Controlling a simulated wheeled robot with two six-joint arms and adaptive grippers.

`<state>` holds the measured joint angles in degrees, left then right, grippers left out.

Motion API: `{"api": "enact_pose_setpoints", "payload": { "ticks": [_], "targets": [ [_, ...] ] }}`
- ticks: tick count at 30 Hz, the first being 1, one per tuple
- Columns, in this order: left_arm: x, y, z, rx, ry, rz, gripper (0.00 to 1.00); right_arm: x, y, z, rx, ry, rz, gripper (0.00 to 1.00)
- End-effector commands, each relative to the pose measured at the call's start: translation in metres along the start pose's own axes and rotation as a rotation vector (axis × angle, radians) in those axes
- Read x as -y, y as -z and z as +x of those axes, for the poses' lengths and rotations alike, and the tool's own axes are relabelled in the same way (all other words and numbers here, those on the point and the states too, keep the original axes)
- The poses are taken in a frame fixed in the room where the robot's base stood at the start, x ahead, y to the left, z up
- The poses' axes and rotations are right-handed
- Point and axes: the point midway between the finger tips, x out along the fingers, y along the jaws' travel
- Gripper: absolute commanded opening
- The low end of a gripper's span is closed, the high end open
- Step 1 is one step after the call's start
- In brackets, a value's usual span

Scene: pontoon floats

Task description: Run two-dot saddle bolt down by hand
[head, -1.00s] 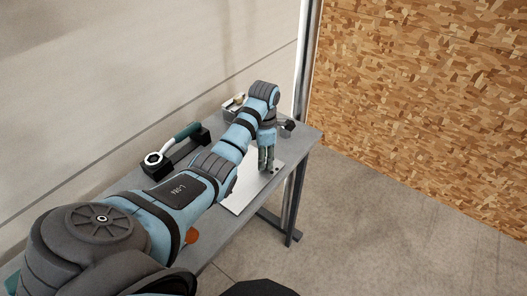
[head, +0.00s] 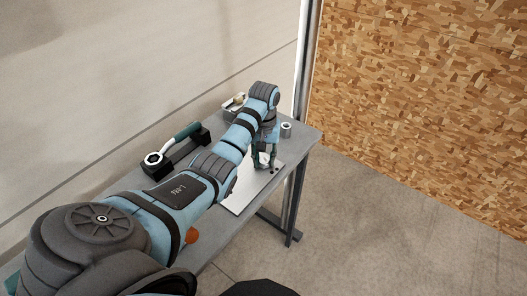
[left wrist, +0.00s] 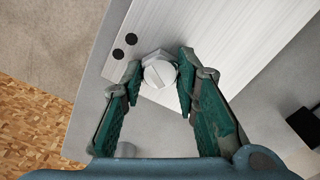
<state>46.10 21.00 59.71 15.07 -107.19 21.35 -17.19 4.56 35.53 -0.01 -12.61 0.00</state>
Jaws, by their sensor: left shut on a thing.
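A silver bolt (left wrist: 160,72) with a hex head and a slot-like line across it stands at the pale metal plate (head: 238,202). Two black dots (left wrist: 124,46) mark the plate beside the bolt in the left wrist view. My left gripper (left wrist: 160,70) points down over the plate, its green-padded fingertips on either side of the bolt head and shut on it. In the head view the left gripper (head: 264,160) is over the plate's far end. The bolt's shank and how deep it sits are hidden. My right gripper is not in view.
The grey table (head: 219,243) stands along the wall. A green-handled wrench (head: 173,142) rests on a black holder (head: 160,168). A small tray (head: 230,110) with parts and a metal cylinder (head: 286,130) stand at the far end. An orange thing (head: 193,236) is partly hidden by my arm.

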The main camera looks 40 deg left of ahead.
Motion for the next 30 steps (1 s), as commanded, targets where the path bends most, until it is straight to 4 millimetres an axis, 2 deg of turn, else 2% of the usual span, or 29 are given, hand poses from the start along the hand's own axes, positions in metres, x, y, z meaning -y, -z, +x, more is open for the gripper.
{"api": "enact_pose_setpoints", "payload": {
  "ticks": [7,9,11,15,17,18,20,30],
  "targets": [
    [-0.0001,0.0002,-0.0001,-0.001,0.000,0.022,0.04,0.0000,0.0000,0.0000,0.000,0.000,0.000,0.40],
    [-0.0001,0.0001,-0.0001,-0.001,0.000,0.079,0.04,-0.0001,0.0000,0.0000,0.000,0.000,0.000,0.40],
    [-0.0001,0.0001,0.0001,-0.001,0.000,0.209,0.04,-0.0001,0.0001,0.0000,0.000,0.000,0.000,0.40],
    [-0.0001,0.0001,0.0005,-0.001,0.000,0.681,0.04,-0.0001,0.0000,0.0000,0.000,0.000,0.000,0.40],
    [-0.0001,0.0001,0.0007,-0.001,0.000,0.859,0.04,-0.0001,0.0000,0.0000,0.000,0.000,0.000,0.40],
    [-0.0001,0.0001,0.0007,-0.001,0.000,0.846,0.34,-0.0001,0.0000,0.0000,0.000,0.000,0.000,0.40],
    [-0.0001,0.0001,0.0007,-0.001,0.000,0.843,0.43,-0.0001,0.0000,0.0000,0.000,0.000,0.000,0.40],
    [-0.0011,0.0004,-0.0029,-0.001,0.000,0.842,0.43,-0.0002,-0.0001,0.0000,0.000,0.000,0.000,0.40]
  ]
}}
